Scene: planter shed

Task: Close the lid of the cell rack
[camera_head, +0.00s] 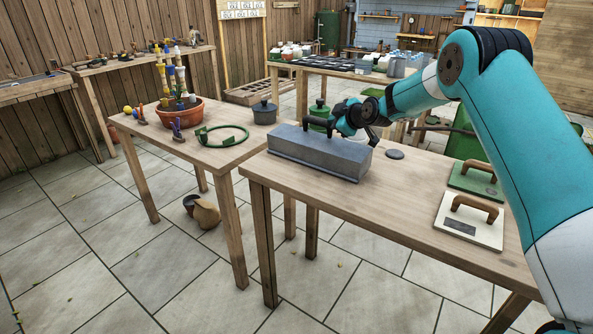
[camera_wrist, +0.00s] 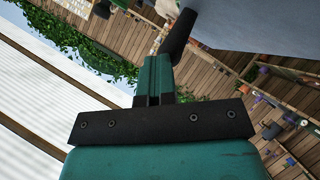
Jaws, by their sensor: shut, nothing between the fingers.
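The long blue-grey box that I take for the cell rack (camera_head: 315,158) stands on the near table, close to its left end. Its top looks flat and grey; I cannot tell its lid apart or see clearly how far it is closed. My gripper (camera_head: 308,124) is just above the top of the box, at its back side; whether it touches is unclear. It is shut and empty. In the wrist view my gripper's dark finger (camera_wrist: 178,32) shows at the top, beside a large smooth blue-grey surface (camera_wrist: 265,22), likely part of the rack.
A dark disc (camera_head: 395,154) lies right of the rack. A green float (camera_head: 470,182) and a cream float (camera_head: 465,228) lie further right. The near table's front strip is clear.

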